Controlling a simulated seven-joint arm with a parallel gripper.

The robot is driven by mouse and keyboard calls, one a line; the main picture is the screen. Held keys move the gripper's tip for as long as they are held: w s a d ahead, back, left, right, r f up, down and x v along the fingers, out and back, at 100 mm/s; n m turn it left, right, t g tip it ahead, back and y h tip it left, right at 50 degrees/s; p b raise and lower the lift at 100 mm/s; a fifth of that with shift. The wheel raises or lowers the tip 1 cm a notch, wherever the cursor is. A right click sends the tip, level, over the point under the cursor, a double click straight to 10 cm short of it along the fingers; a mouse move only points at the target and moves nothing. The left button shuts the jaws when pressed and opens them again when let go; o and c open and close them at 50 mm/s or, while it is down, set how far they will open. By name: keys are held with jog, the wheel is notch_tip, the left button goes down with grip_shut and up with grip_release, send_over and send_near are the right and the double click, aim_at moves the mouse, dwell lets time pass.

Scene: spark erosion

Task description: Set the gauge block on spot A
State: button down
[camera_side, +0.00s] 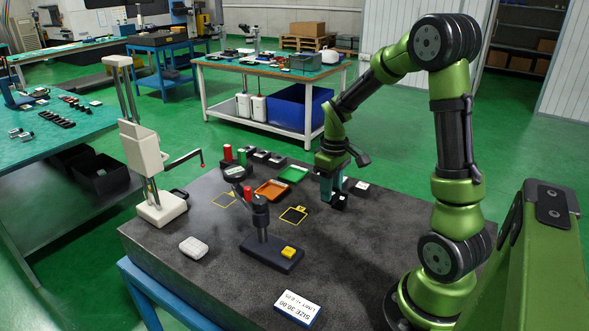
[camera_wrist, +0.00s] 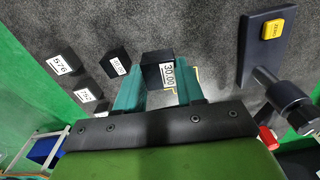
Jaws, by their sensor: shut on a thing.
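In the side view, my gripper (camera_side: 331,188) is low over the right part of the dark stone plate; I cannot clearly make out the held block there. A dark square with a yellow outline (camera_side: 293,215) is marked on the plate left of my gripper. A second yellow outline (camera_side: 225,200) lies farther left. I cannot read which mark is A. Part of a yellow outline also shows behind the fingers in the wrist view.
A gauge stand (camera_side: 272,254) with a yellow button is at the plate's front middle. A tall white height stand (camera_side: 143,150) is at the left. Orange (camera_side: 271,190) and green (camera_side: 292,174) trays lie behind. Other labelled dark blocks (camera_wrist: 62,64) stand beside my gripper. A size card (camera_side: 297,308) is in front.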

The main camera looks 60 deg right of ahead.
jog(key=shift+n, duration=0.7)
jog(key=s+a, duration=0.1)
jog(key=a, duration=0.1)
jog(key=s+a+f, duration=0.1)
jog(key=s+a, duration=0.1)
jog(key=a, duration=0.1)
jog(key=s+a+f, duration=0.1)
jog(key=s+a, duration=0.1)
jog(key=a, duration=0.1)
jog(key=shift+a, duration=0.1)
jog(key=shift+f, duration=0.3)
jog(key=w+d, duration=0.1)
jog(key=w, duration=0.3)
jog(key=w+d+f, duration=0.1)
jog(key=w+d, duration=0.1)
jog(key=w, duration=0.3)
jog(key=w+d, duration=0.2)
jog(key=w, duration=0.3)
jog(key=shift+w+d+f, duration=0.2)
jog(key=shift+d, duration=0.05)
jog(key=shift+w+f, duration=0.15)
jog(key=shift+f, duration=1.65)
jog(key=shift+f, duration=0.15)
jog(key=c, duration=0.7)
grip_release()
